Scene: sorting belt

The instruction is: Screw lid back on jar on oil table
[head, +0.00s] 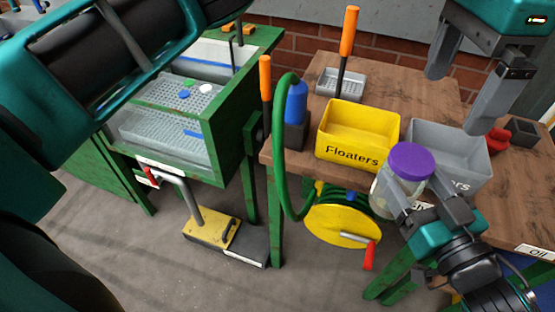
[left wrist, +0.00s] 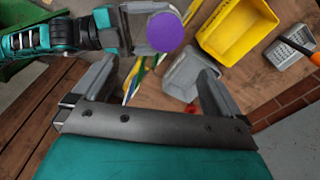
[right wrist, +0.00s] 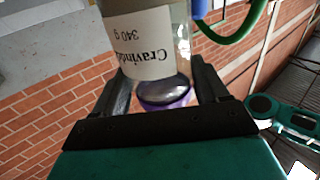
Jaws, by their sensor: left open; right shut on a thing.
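The clear jar (head: 384,196) has a purple lid (head: 405,161) seated on its mouth; whether it is screwed tight cannot be told. My right gripper (head: 412,203) is shut on the jar and holds it upright at the front of the wooden table (head: 400,82). In the right wrist view the jar's white label (right wrist: 150,43) shows upside down, with the purple rim (right wrist: 165,97) between the fingers. My left gripper (head: 458,102) is open and empty, above and right of the lid. In the left wrist view the lid (left wrist: 165,32) lies ahead of the fingers.
A yellow Floaters bin (head: 357,117) and a grey bin (head: 455,140) stand close behind the jar. A grey grater-like tray (head: 341,84), a blue bottle (head: 297,101) and a red object (head: 497,139) are also on the table. A green hose (head: 280,150) hangs at the left edge.

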